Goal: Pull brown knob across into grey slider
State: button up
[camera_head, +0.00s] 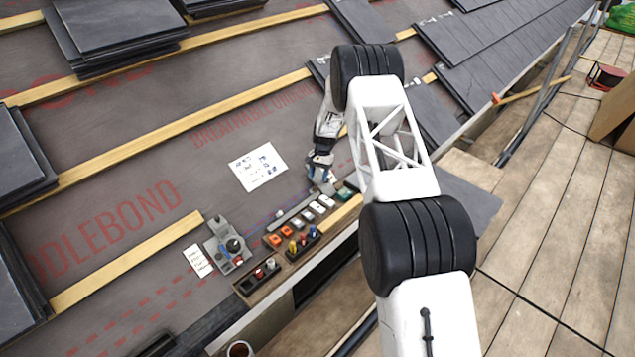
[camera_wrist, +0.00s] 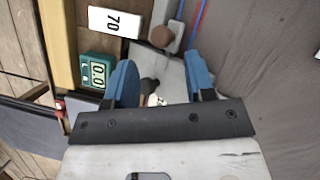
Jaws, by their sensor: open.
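In the wrist view a brown round knob (camera_wrist: 161,37) sits on a grey slider piece (camera_wrist: 176,30), just beyond my fingertips. A lighter grey plate (camera_wrist: 170,70) shows between the fingers, with a small dark part (camera_wrist: 149,86) and a pale bit on it. My gripper (camera_wrist: 160,75) has two blue fingers spread apart with nothing held between them. In the head view my gripper (camera_head: 321,170) is low over the far end of the long grey rail (camera_head: 296,208). The brown knob cannot be made out there.
Red and blue wires run at the right. A grey fixture with a black knob (camera_head: 234,246) and a paper sheet (camera_head: 257,167) lie nearby.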

jog(key=shift+v, duration=1.75)
notch_tip(320, 180, up, 10)
jog(key=s+d, duration=0.1)
jog(key=shift+s+d, duration=0.3)
jog(key=shift+d, duration=0.05)
jog(key=shift+r, duration=0.2)
